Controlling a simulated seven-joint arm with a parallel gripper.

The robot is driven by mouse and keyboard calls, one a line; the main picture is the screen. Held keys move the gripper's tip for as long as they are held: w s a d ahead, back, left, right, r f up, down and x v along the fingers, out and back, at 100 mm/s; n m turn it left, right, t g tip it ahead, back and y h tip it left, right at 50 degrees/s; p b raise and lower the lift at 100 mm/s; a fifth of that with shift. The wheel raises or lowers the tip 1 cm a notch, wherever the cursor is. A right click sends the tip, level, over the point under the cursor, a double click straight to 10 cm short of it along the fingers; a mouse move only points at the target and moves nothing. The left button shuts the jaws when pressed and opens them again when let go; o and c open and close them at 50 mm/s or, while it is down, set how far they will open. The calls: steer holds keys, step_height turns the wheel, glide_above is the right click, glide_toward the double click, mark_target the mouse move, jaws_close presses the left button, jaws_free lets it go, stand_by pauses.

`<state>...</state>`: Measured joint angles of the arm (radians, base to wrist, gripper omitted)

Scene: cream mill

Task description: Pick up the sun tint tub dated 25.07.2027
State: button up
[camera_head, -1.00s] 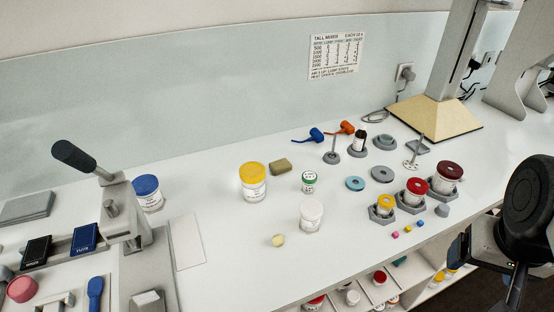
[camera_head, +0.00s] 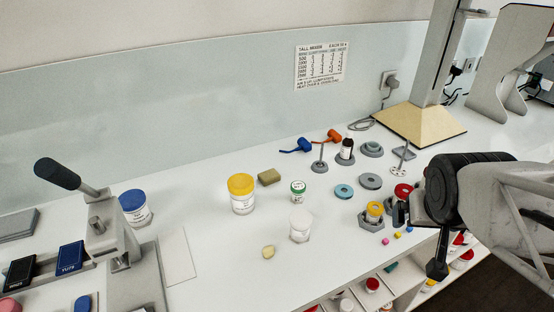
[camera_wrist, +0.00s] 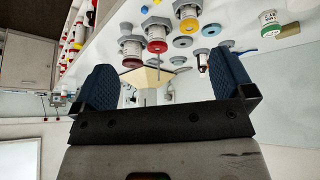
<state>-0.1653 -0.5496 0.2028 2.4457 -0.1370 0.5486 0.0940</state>
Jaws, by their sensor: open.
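A large tub with a yellow lid (camera_head: 241,194) stands on the bench in the head view. A smaller yellow-lidded tub (camera_head: 374,210) sits in a grey holder at the right; it also shows in the wrist view (camera_wrist: 189,24). I cannot read the tint names or dates on either. My gripper (camera_head: 418,238) is at the right, close to the holders. In the wrist view its two dark blue pads (camera_wrist: 166,78) are wide apart with nothing gripped. Beyond them stand a red-lidded tub (camera_wrist: 157,46) and a dark-red-lidded tub (camera_wrist: 131,62), the latter hidden by my arm in the head view.
A white tub (camera_head: 300,227), a green-lidded tub (camera_head: 298,191) and a blue-lidded tub (camera_head: 134,207) stand on the bench. Small coloured cubes (camera_head: 397,236) lie by the front edge. A lever press (camera_head: 100,220) is at left. Open shelves lie below.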

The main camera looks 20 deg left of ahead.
steer(key=w+a+f+n+t+y, duration=0.1)
steer(key=w+a+f+n+t, duration=0.1)
steer(key=w+a, duration=0.45)
steer(key=n+y, duration=0.7)
steer(key=y, duration=0.3)
glide_toward(243, 183)
steer(key=x, duration=0.3)
steer(key=shift+a+f, duration=0.15)
steer(key=shift+a, duration=0.05)
steer(key=shift+x, duration=1.3)
steer(key=shift+w+a, duration=0.1)
steer(key=shift+a, duration=0.05)
steer(key=shift+x, duration=2.45)
